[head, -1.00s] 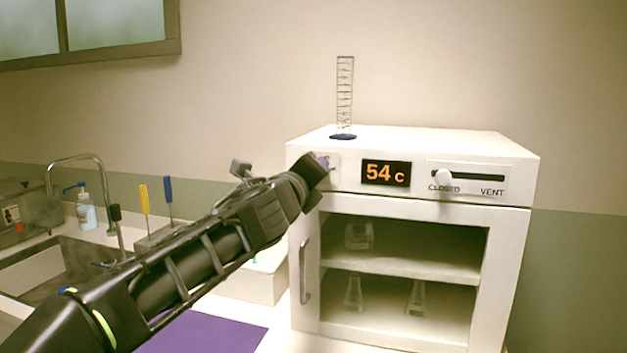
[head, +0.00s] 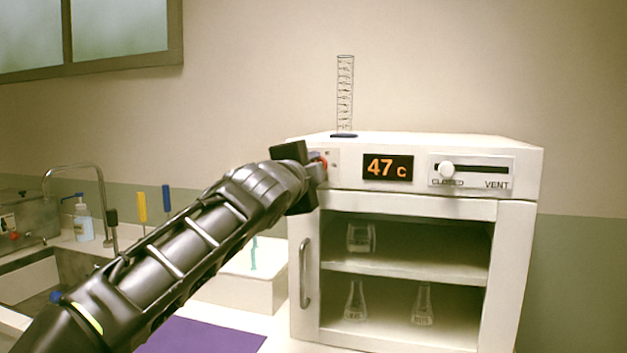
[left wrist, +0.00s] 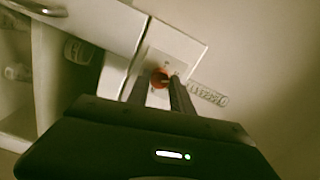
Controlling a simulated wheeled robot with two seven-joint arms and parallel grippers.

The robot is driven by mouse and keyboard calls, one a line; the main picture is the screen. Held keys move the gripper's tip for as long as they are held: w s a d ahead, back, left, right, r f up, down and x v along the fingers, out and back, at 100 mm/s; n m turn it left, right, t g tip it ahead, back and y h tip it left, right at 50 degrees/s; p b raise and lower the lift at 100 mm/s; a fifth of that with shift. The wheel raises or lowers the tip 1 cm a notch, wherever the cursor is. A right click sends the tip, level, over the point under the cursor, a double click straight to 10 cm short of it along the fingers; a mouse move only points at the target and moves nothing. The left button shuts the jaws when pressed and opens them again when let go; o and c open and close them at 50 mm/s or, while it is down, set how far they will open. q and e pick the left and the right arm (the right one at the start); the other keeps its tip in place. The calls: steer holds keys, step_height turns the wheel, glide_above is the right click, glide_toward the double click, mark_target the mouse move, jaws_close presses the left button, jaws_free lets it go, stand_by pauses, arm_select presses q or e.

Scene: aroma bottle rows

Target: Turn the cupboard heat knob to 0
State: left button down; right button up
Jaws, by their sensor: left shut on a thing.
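The white cupboard (head: 508,230) stands on the counter, its display (head: 388,167) reading 47 C in orange. The heat knob, reddish, sits on the panel left of the display; only a bit of it (head: 324,162) shows past my gripper. In the left wrist view the red knob (left wrist: 159,77) lies between the two fingertips. My left gripper (head: 317,170) is shut on the knob, and its head hides most of it and the dial marks in the head view. My right gripper is not in view.
A vent slider (head: 446,169) is at the CLOSED end. A graduated cylinder (head: 345,95) stands on the cupboard top, close behind the knob. The cupboard's vertical handle (head: 305,272) is below my gripper. A white box (head: 235,290) and purple mat (head: 205,337) lie left.

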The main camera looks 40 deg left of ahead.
arm_select(q)
steer(key=shift+f+n+b, duration=0.15)
steer(key=shift+n+b, duration=3.35)
steer(key=shift+n, duration=3.1)
steer(key=shift+d, duration=0.1)
steer(key=c, duration=1.1)
jaws_free()
steer(key=shift+b+v, duration=0.65)
steer(key=shift+v, duration=3.2)
